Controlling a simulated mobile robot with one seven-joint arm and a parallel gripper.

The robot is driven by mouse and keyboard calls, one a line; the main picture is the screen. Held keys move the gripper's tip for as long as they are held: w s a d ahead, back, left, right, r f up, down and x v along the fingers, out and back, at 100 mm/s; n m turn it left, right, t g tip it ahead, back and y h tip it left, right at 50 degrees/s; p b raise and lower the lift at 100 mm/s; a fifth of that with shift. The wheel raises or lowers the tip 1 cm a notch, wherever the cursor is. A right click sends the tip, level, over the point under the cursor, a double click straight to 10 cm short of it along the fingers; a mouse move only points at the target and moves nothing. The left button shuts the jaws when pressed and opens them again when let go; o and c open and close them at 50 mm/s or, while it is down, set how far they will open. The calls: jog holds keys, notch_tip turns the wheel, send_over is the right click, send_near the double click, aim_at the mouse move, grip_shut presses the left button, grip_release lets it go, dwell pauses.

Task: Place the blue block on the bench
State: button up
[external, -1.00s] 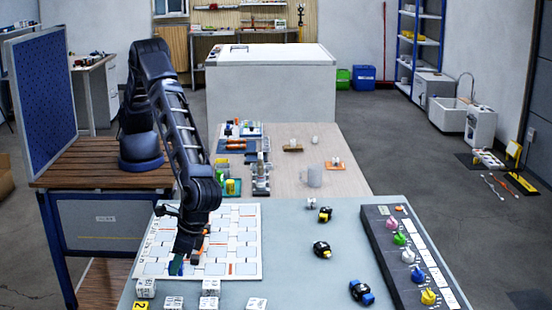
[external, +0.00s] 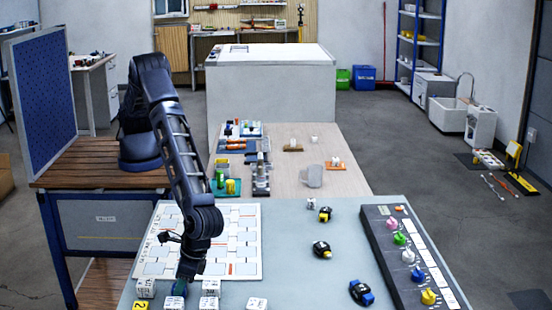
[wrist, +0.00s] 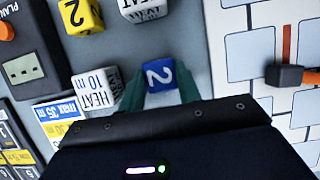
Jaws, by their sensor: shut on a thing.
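The blue block (wrist: 159,76) is a small cube with a white "2" on its face. It sits between the two green fingers of my gripper (wrist: 160,90) in the wrist view, and the gripper is shut on it. In the external view my gripper (external: 181,288) is at the front left of the grey-blue bench (external: 290,275), just in front of the white grid board (external: 243,256). The block is mostly hidden there. I cannot tell whether it touches the bench.
White lettered cubes stand close by; one marked HEAT (wrist: 95,91) is just left of the block. A yellow "2" cube (wrist: 80,15) lies beyond. A dark panel with coloured knobs (external: 420,270) lines the right side. The bench middle is mostly clear, with a few small dark devices (external: 321,249).

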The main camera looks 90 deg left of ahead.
jog(key=shift+f, duration=0.1)
jog(key=o, duration=0.9)
jog(key=shift+o, duration=0.2)
